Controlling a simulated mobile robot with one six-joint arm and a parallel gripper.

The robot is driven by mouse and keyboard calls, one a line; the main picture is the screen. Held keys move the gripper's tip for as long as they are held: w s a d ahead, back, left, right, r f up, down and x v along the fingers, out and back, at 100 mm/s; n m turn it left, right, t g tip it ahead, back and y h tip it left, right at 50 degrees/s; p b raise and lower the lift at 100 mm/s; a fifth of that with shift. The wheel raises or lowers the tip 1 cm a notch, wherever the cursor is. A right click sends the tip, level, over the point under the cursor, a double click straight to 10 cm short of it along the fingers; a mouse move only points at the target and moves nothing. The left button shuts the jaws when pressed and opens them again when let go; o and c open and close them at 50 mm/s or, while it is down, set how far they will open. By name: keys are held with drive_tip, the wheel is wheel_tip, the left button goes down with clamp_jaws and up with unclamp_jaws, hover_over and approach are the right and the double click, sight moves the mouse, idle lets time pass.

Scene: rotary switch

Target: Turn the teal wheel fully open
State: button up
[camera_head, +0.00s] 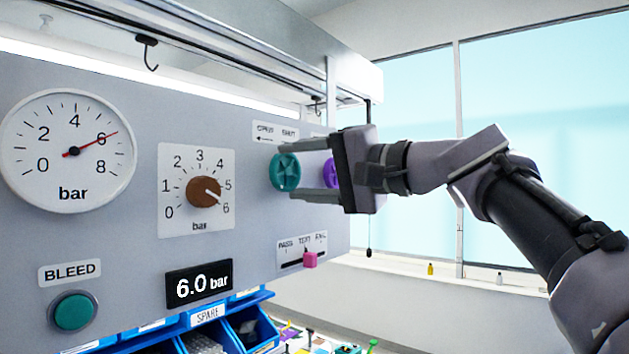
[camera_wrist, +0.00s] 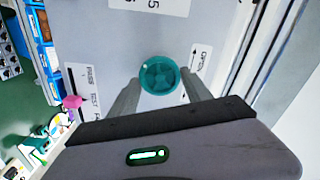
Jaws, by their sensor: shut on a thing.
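The teal wheel (camera_head: 285,172) is mounted on the grey panel, under a label plate (camera_head: 276,132) with the words OPEN and SHUT and an arrow by OPEN. In the wrist view the wheel (camera_wrist: 159,75) sits between the two finger ends. My gripper (camera_head: 292,172) reaches in from the right, with one finger above and one below the wheel, shut on its rim. It also shows in the wrist view (camera_wrist: 158,85). A purple wheel (camera_head: 328,172) is partly hidden behind my gripper.
A round gauge (camera_head: 68,150) points near 6, and the display (camera_head: 199,284) reads 6.0 bar. A brown knob (camera_head: 203,191) is left of the teal wheel. A pink slider (camera_head: 310,260) is below it. A teal BLEED button (camera_head: 74,312) is lower left. Blue bins (camera_head: 252,328) stand below.

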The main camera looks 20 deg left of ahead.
drive_tip(key=n+b, duration=0.1)
drive_tip(key=n, duration=0.2)
drive_tip(key=shift+n, duration=0.3)
drive_tip(key=shift+n+b, duration=0.5)
drive_tip(key=shift+n, duration=1.3)
drive_tip(key=o, duration=1.4)
drive_tip(key=shift+c, duration=0.2)
drive_tip(key=b+v, duration=0.2)
drive_tip(key=v, duration=1.5)
